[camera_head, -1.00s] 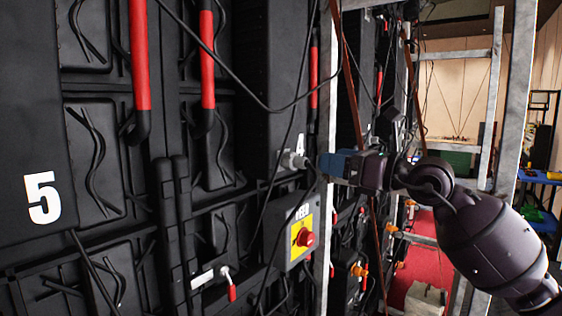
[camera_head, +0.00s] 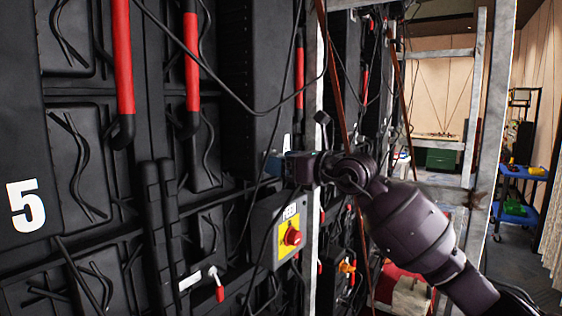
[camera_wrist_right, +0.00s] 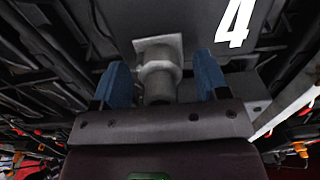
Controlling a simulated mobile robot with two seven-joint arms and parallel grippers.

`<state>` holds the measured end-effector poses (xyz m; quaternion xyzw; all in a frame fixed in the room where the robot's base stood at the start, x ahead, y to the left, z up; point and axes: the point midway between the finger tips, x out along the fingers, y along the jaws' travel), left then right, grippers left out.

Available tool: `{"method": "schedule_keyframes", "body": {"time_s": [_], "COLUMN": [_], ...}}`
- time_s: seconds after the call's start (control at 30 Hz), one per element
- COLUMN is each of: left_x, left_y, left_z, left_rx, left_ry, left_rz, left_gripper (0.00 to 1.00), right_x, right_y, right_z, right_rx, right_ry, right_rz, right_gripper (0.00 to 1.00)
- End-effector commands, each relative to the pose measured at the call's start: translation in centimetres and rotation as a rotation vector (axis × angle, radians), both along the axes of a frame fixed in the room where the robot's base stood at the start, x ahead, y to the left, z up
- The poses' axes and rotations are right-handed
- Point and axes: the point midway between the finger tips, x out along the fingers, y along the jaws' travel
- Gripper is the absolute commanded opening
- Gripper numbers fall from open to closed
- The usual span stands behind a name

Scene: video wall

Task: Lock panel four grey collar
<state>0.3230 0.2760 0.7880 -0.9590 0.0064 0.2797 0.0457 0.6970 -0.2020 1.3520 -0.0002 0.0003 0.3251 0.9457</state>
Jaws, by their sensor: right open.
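The grey collar (camera_wrist_right: 158,84) is a round fitting on a square plate under the white number 4 (camera_wrist_right: 234,22) on the black panel. In the right wrist view it sits between the two blue fingers of my right gripper (camera_wrist_right: 161,72), which is open with a gap on both sides. In the head view my right gripper (camera_head: 276,165) is at the lower part of panel four (camera_head: 257,100), and the collar is hidden behind it. My left gripper is not in view.
A grey box with a yellow plate and red knob (camera_head: 290,237) sits just below my right gripper. Black cables hang in front of the panels. A metal frame post (camera_head: 480,130) stands right of my arm. Panel five (camera_head: 25,150) is at left.

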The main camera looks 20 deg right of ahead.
Motion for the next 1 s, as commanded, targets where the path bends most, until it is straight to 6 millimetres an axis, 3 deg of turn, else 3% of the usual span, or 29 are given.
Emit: {"method": "schedule_keyframes", "body": {"time_s": [0.37,0.7,1.0], "left_x": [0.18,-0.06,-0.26], "left_y": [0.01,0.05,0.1], "left_z": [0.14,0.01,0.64], "left_rx": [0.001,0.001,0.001], "left_ry": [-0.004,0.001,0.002], "left_rz": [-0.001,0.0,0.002], "left_gripper": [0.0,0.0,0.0], "right_x": [0.45,0.43,0.4], "right_y": [0.36,0.35,0.36], "right_z": [-0.05,-0.04,0.17], "right_rx": [0.0,0.0,0.031], "right_ry": [0.0,0.0,0.023], "right_rz": [0.0,0.0,0.001], "right_gripper": [0.68,0.19,0.18]}}
